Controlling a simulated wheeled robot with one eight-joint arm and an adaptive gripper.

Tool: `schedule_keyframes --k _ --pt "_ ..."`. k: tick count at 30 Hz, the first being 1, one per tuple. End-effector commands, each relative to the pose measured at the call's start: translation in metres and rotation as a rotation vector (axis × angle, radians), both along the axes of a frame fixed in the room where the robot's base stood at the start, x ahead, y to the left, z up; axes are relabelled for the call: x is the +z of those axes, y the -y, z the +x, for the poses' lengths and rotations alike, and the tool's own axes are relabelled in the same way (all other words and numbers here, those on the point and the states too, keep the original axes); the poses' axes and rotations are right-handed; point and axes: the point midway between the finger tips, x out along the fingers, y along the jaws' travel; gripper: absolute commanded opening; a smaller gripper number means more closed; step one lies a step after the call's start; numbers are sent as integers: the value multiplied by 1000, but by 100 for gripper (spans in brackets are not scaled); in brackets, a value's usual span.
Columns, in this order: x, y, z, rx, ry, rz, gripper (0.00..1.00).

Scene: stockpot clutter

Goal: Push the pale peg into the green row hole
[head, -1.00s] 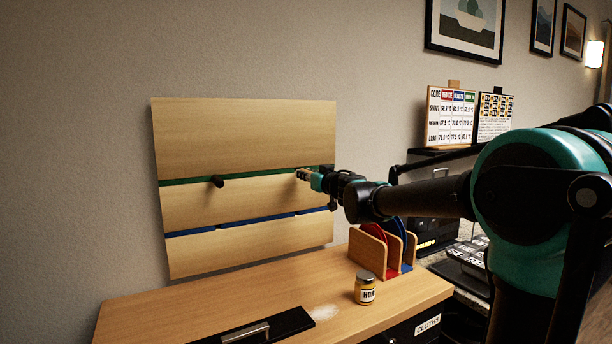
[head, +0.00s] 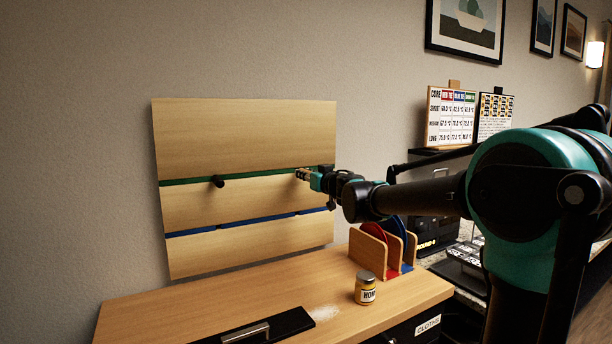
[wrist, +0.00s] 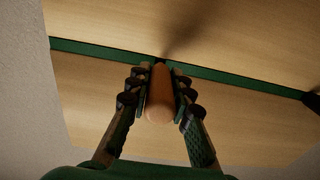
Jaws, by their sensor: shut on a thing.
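The pale peg (wrist: 159,98) is held between the fingers of my gripper (wrist: 160,95) in the wrist view, with its far end at the green row (wrist: 225,72). How deep it sits in a hole, if at all, I cannot tell. In the head view my gripper (head: 303,174) is at the right part of the green row (head: 262,173) on the wooden wall board (head: 245,138); the peg is mostly hidden there by the fingers. A dark peg (head: 217,181) sticks out of the green row further left.
A blue row (head: 255,221) runs below the green one. On the wooden counter (head: 200,310) stand a honey jar (head: 365,288) and a wooden rack (head: 371,247) with red and blue plates. A black strip with a handle (head: 262,330) lies at the front.

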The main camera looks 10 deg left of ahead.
Motion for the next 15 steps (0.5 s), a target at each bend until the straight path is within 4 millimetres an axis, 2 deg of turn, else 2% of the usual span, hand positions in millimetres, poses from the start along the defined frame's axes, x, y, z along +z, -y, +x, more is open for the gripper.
schedule_keyframes --k 15 --pt "0 -7 10 0 0 0 0"
